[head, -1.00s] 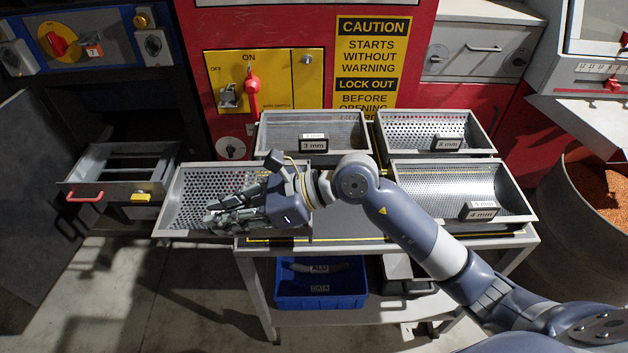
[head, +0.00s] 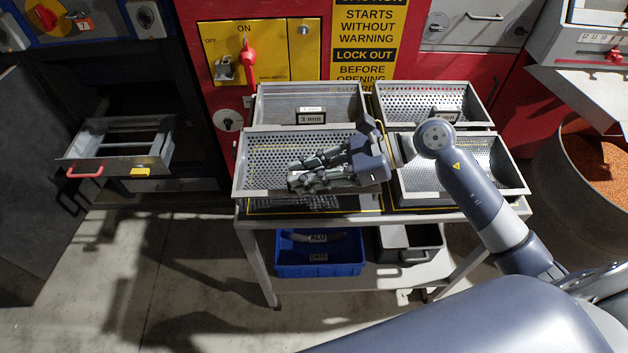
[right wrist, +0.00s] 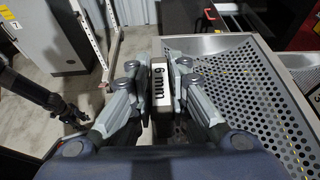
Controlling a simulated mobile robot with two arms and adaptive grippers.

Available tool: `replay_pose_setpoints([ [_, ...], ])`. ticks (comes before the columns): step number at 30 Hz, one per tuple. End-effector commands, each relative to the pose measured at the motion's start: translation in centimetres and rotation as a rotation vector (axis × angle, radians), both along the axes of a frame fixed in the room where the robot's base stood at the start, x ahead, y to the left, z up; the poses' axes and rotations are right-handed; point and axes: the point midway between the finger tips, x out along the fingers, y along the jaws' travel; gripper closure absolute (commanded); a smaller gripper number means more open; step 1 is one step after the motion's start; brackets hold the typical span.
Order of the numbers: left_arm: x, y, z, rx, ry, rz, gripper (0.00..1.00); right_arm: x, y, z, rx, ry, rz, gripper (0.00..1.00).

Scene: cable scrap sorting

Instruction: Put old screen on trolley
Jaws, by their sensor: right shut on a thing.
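The old screen (head: 262,160), a perforated metal tray, is over the front left of the trolley (head: 400,215). Its label reads 6 mm in the right wrist view (right wrist: 159,88). My right gripper (head: 296,172) is shut on the screen's labelled grip block, with a finger on each side. A dotted shadow shows on the trolley top just under the screen's front edge, so it seems slightly raised; exact contact is unclear.
The trolley also holds a 3 mm screen (head: 345,100), a back right screen (head: 470,97) and a front right screen (head: 480,165). A blue bin (head: 320,262) is on the lower shelf. An empty drawer frame (head: 118,148) with a red handle sticks out at left.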

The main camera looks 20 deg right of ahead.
Motion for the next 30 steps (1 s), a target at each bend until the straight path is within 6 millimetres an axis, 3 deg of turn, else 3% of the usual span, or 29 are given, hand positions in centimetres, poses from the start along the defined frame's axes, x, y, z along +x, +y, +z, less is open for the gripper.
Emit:
replay_pose_setpoints([
  [6, -0.4, -0.2, 0.5, -0.003, 0.008, 0.002, 0.6, -0.1, -1.7, 0.2, 0.003, -0.006, -0.002, 1.0],
  [15, -1.3, -0.2, 1.2, -0.002, 0.02, 0.002, 0.6, -0.1, -1.4, -3.1, 0.006, -0.005, -0.001, 1.0],
  [23, -1.3, -0.2, 1.1, -0.002, 0.021, 0.002, 0.6, -0.1, -1.4, -3.3, 0.004, -0.009, 0.0, 1.0],
  [24, -1.3, -0.2, 1.1, -0.001, 0.021, 0.002, 0.6, -0.2, -1.4, -3.7, 0.001, 0.0, 0.0, 0.75],
  [25, -1.3, -0.2, 1.1, -0.001, 0.021, 0.002, 0.6, -0.2, -1.4, -3.7, 0.001, 0.0, 0.0, 0.68],
  [26, -1.3, -0.2, 1.1, -0.002, 0.021, 0.002, 0.6, -0.2, -1.4, -3.7, 0.001, 0.0, 0.0, 0.64],
  [30, -1.3, -0.2, 1.1, -0.001, 0.021, 0.002, 0.6, -0.2, -1.4, -3.6, 0.001, 0.0, 0.0, 0.64],
])
